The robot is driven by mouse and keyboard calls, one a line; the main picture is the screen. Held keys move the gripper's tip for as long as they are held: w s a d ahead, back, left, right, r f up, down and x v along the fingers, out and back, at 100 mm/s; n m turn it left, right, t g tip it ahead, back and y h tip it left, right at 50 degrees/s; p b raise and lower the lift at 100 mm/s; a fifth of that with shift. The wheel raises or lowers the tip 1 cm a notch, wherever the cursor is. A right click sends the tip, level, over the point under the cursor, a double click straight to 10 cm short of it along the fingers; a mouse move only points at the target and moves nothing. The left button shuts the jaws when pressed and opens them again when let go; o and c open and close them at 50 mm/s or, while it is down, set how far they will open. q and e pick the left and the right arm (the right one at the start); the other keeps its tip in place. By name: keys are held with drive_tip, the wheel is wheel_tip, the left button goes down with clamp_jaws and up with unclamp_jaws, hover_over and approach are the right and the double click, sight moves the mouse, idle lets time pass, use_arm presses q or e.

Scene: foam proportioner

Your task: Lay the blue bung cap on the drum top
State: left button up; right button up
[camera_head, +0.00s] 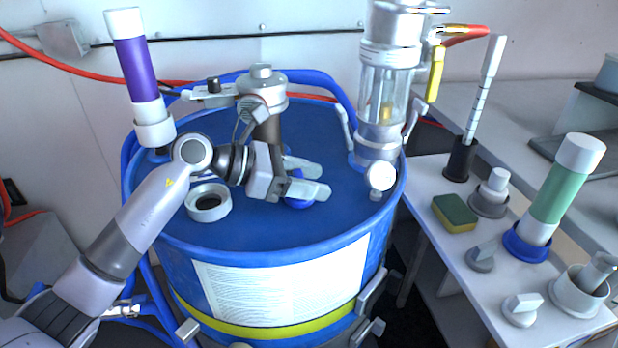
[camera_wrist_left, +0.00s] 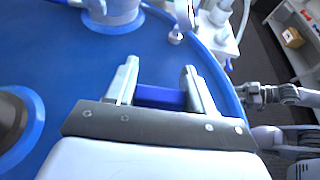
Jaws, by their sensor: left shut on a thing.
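The blue bung cap (camera_head: 298,203) is between the fingers of my left gripper (camera_head: 308,179), over the middle of the blue drum top (camera_head: 335,218). The cap also shows as a blue band between the fingertips in the left wrist view (camera_wrist_left: 160,97). The gripper is shut on it, low over the drum top. I cannot tell whether the cap touches the surface. In the left wrist view the drum top (camera_wrist_left: 75,75) fills the left and middle. My right arm shows at that view's right edge; its gripper (camera_wrist_left: 246,93) is too small to read.
A grey ring with a dark hole (camera_head: 208,203) is left of the gripper. The side table holds a sponge (camera_head: 455,212) and a green tube (camera_head: 566,180).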

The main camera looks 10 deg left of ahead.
use_arm(q)
drive_tip(key=o, duration=1)
drive_tip(key=shift+o, duration=0.2)
drive_tip(key=shift+r+p, duration=0.25)
drive_tip(key=shift+p, duration=0.15)
drive_tip(key=b+v, duration=0.2)
drive_tip(key=v, duration=0.9)
drive_tip(key=shift+a, duration=0.15)
drive_tip(key=shift+s+a+r, duration=0.2)
drive_tip(key=shift+a, duration=0.1)
